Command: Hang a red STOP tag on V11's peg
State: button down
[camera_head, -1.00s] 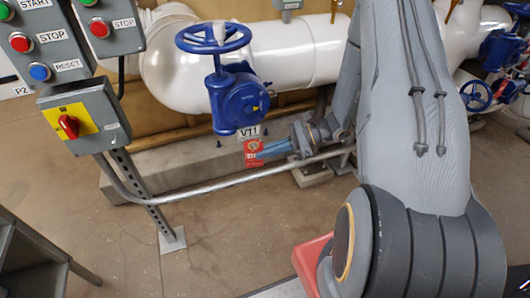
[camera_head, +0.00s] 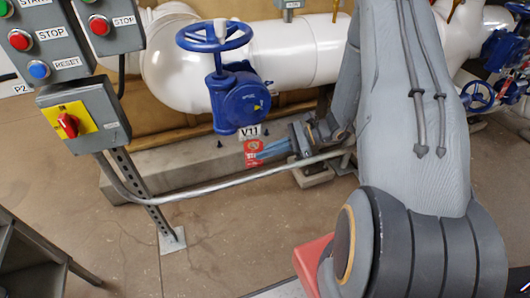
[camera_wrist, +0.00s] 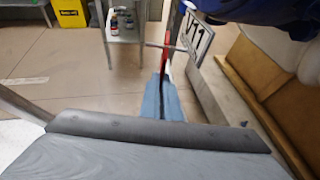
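The blue valve V11 (camera_head: 235,98) stands on the white pipe, with its white V11 plate (camera_head: 249,131) below the body. The plate also shows close up in the wrist view (camera_wrist: 195,38). The red STOP tag (camera_head: 254,153) is upright just below the plate. In the wrist view the tag (camera_wrist: 166,52) shows nearly edge-on at my fingertips, just left of the plate. My gripper (camera_head: 266,151) reaches in from the right, its blue fingers (camera_wrist: 163,98) nearly together and shut on the tag. I cannot see the peg clearly or tell whether the tag's loop is around it.
A grey metal rail (camera_head: 230,183) runs just below my gripper. A control box with a red switch (camera_head: 68,125) and push-button boxes stand at the left on a post. The white pipe (camera_head: 290,55) lies behind the valve. The floor in front is clear.

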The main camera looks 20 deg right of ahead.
dwell(0.4)
jog(key=c, duration=1.9)
grip_release()
jog(key=shift+d, duration=0.1)
jog(key=b+v, duration=0.1)
jog(key=v, duration=0.6)
jog(key=s+a+r+n+g+h, duration=0.1)
jog(key=s+a+r+n+h, duration=0.2)
jog(key=n, duration=0.4)
jog(key=s+a+r+n+g+h, duration=0.1)
jog(key=s+a+r+n+h, duration=0.2)
jog(key=s+r+n+h, duration=0.2)
jog(key=s+a+r+n+g+h, duration=0.1)
jog(key=s+a+r+n+h, duration=0.2)
jog(key=s+r+n+h, duration=0.2)
jog(key=shift+s+a+r+n+p, duration=0.15)
jog(key=shift+s+r+n, duration=0.1)
jog(key=shift+s+n, duration=0.4)
jog(key=shift+s+a+r+n+p, duration=0.1)
jog(key=shift+s+r+n, duration=0.15)
jog(key=shift+s+n, duration=0.4)
jog(key=shift+s+a+r+n+p, duration=0.15)
jog(key=shift+s+r+n, duration=0.1)
jog(key=shift+s+n, duration=0.4)
